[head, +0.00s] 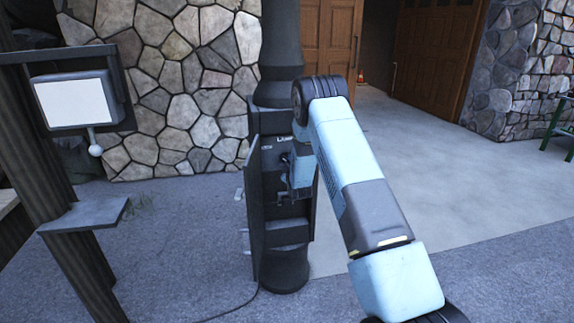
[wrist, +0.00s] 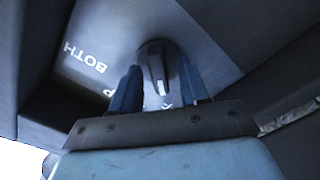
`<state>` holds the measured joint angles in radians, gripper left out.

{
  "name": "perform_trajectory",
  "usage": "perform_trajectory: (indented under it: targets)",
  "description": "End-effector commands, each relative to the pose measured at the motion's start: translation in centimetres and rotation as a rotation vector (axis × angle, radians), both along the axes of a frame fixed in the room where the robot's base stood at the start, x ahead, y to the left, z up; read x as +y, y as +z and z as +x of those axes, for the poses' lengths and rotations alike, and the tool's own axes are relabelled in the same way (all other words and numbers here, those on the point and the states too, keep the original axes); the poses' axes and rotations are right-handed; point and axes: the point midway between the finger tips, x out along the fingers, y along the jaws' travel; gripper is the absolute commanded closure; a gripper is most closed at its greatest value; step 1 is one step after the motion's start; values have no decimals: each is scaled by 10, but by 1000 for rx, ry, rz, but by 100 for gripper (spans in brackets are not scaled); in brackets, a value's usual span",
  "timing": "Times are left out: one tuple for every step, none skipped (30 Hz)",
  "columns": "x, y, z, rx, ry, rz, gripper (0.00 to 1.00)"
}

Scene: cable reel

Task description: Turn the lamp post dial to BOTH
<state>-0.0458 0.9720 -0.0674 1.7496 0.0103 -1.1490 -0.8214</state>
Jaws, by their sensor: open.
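The dark lamp post (head: 283,40) stands at the centre of the head view, with an open box in its base. The dial (wrist: 156,62) is a round dark knob on a grey panel (wrist: 130,25) in the wrist view. Its light pointer mark faces down the picture, towards my gripper. The white word BOTH (wrist: 85,57) is printed left of the dial; other letters are partly hidden by the fingers. My gripper (wrist: 159,68) is open, with one blue finger on each side of the dial. I cannot tell whether they touch it. In the head view my arm hides the dial.
The box's door (head: 256,215) hangs open on the left side of the post. A wooden frame with a white-faced box (head: 75,100) and a small shelf (head: 85,214) stands at the left. A cable (head: 235,307) lies on the ground.

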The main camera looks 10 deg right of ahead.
Motion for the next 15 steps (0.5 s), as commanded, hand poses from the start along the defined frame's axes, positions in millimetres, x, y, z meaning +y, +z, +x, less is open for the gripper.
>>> perform_trajectory:
  targets:
    - [0,0,0,0,0,0,55]
    - [0,0,0,0,0,0,55]
    - [0,0,0,0,0,0,58]
    - [0,0,0,0,0,0,61]
    - [0,0,0,0,0,0,64]
    - [0,0,0,0,0,0,68]
    - [0,0,0,0,0,0,71]
    - [0,0,0,0,0,0,74]
    - [0,0,0,0,0,0,77]
    - [0,0,0,0,0,0,80]
    - [0,0,0,-1,1,0,83]
    - [0,0,0,-1,1,0,87]
    - [1,0,0,-1,1,0,90]
    - [1,0,0,-1,1,0,93]
    - [1,0,0,-1,1,0,96]
